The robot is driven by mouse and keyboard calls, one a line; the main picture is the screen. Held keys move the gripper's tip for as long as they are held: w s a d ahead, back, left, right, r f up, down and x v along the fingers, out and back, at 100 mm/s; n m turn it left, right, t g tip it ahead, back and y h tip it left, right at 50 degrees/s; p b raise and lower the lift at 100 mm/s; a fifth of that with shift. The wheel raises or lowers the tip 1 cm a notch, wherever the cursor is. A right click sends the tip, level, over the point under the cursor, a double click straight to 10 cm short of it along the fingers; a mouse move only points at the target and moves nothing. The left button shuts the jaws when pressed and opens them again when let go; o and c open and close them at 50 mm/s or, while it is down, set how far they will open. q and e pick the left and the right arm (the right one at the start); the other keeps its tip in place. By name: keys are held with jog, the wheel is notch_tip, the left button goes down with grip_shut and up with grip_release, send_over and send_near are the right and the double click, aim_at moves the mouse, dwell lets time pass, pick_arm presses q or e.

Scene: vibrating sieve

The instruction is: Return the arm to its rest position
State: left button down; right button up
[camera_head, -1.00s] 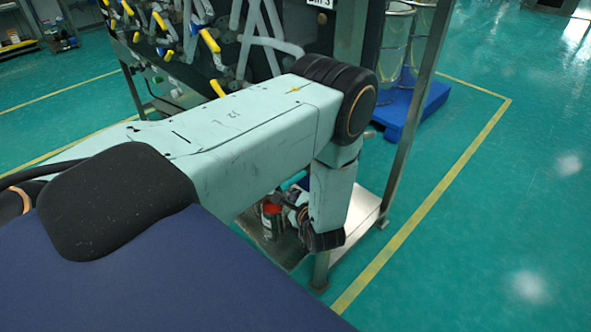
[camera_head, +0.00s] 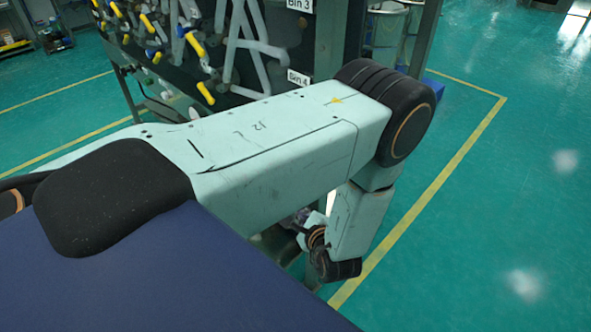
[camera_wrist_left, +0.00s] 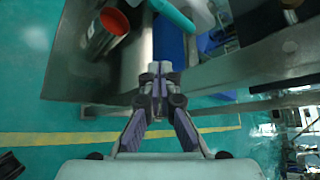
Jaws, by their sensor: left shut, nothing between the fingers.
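My left arm (camera_head: 262,140) reaches in from the left in the head view and bends down at its elbow. Its wrist (camera_head: 338,262) hangs low near the machine's frame, and the fingers are hidden there. In the left wrist view my left gripper (camera_wrist_left: 160,78) shows with its fingertips together and nothing between them. It is close to the edge of a metal shelf. My right gripper is in neither view.
The machine's panel (camera_head: 240,50) with yellow-handled valves stands behind the arm. A metal can with a red top (camera_wrist_left: 114,21) is on the shelf (camera_wrist_left: 62,72) in the wrist view. Green floor with a yellow line (camera_head: 440,190) is clear at right.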

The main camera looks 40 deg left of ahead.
pick_arm(q)
jog(key=shift+s+d+r, duration=0.1)
jog(key=shift+d+r, duration=0.15)
jog(key=shift+d, duration=0.2)
dwell(0.4)
